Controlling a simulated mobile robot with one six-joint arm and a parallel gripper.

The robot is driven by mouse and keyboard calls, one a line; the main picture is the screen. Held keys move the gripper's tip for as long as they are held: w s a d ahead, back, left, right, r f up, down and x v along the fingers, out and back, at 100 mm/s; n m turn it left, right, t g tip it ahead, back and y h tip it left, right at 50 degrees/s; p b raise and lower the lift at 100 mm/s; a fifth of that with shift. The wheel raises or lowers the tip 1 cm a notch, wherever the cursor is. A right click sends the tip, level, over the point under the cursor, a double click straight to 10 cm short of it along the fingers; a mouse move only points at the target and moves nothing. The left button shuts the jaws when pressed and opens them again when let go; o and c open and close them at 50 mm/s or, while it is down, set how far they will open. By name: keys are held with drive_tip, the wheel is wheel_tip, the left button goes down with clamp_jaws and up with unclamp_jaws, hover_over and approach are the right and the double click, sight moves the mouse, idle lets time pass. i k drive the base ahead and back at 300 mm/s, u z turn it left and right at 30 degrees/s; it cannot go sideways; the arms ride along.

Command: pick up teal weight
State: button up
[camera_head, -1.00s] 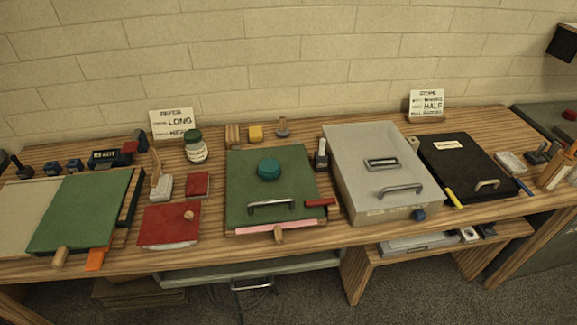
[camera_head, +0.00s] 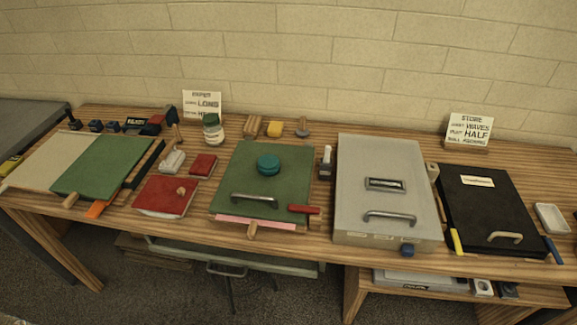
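The teal weight (camera_head: 268,164) is a round, stepped disc. It sits on top of a green lidded tray (camera_head: 235,181), behind that lid's metal handle (camera_head: 254,200), near the middle of the wooden bench. Nothing covers the weight. My gripper does not show in the head view, so its state is hidden.
A red-handled tool (camera_head: 303,210) lies at the green tray's front right. A grey lidded box (camera_head: 350,200) stands to the right, with a black case (camera_head: 480,200) beyond it. Red blocks and a red pad (camera_head: 160,195) lie left.

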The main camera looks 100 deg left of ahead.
sight(269, 165)
drive_tip(key=u, duration=0.15)
drive_tip(key=i, duration=0.6)
drive_tip(key=u, duration=0.5)
drive_tip(key=k, duration=0.2)
drive_tip(key=u, duration=2.4)
drive_tip(key=k, duration=0.2)
drive_tip(key=u, duration=1.55)
